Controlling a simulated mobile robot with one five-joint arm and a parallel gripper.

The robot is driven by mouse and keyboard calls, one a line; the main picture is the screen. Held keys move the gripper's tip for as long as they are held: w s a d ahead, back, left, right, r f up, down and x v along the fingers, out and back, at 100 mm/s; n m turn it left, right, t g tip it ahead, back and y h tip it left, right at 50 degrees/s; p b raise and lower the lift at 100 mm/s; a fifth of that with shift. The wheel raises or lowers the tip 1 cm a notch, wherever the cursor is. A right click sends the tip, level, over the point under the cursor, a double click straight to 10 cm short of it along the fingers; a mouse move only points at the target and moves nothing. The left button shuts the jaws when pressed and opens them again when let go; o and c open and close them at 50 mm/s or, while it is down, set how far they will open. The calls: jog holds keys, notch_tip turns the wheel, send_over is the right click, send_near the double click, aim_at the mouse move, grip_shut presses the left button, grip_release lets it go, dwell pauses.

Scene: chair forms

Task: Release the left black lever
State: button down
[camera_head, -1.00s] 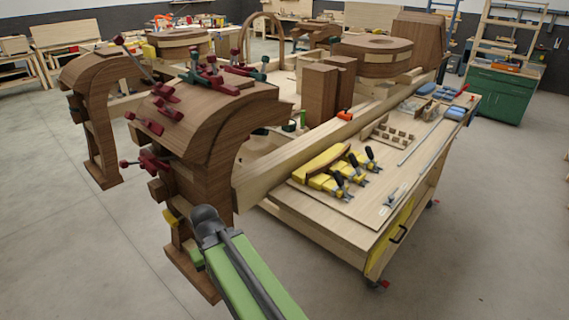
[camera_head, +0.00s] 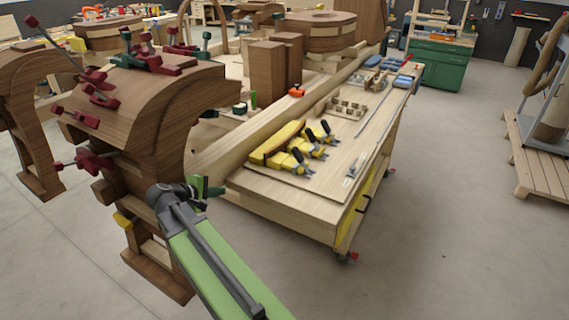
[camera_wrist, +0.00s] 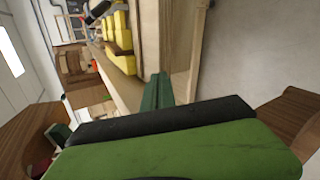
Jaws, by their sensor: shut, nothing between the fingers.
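Three black-handled clamps stand in a row on a yellow form on the bench top. The left black lever (camera_head: 297,155) is the nearest of the three, with the middle lever (camera_head: 312,137) and right lever (camera_head: 326,127) behind it. The yellow form (camera_head: 275,143) also shows sideways in the wrist view (camera_wrist: 121,45), with a dark handle at its upper end. My gripper (camera_head: 209,190) is at the end of my green arm, left of and nearer than the levers, well apart from them. Its dark green fingers (camera_wrist: 158,92) are together and empty.
A brown curved chair form (camera_head: 150,90) with several red clamps stands close left of my arm. The bench (camera_head: 290,210) has a long wooden rail along its left edge. The floor (camera_head: 440,240) right of the bench is clear. A wooden pallet (camera_head: 535,160) lies far right.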

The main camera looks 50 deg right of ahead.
aim_at(300, 158)
jog(key=d+h+b, duration=0.2)
jog(key=d+b, duration=0.2)
jog(key=d, duration=0.2)
jog(key=d+n+g+h+b, duration=0.1)
jog(key=d+h+b, duration=0.2)
jog(key=d+b, duration=0.2)
jog(key=s+d+n+h+b, duration=0.1)
jog(key=d+h+b, duration=0.2)
jog(key=d, duration=0.5)
jog(key=shift+s+d+f+b, duration=0.1)
jog(key=shift+d+f+b, duration=0.25)
jog(key=shift+b, duration=0.35)
jog(key=shift+s+d+g, duration=0.2)
jog(key=shift+d+g, duration=0.1)
jog(key=shift+g, duration=0.1)
jog(key=shift+d+r, duration=0.15)
jog(key=shift+r, duration=0.1)
jog(key=d, duration=0.3)
jog(key=d+r+p, duration=0.1)
jog(key=d, duration=0.5)
jog(key=shift+w+d+r+p, duration=0.15)
jog(key=shift+d+p, duration=0.2)
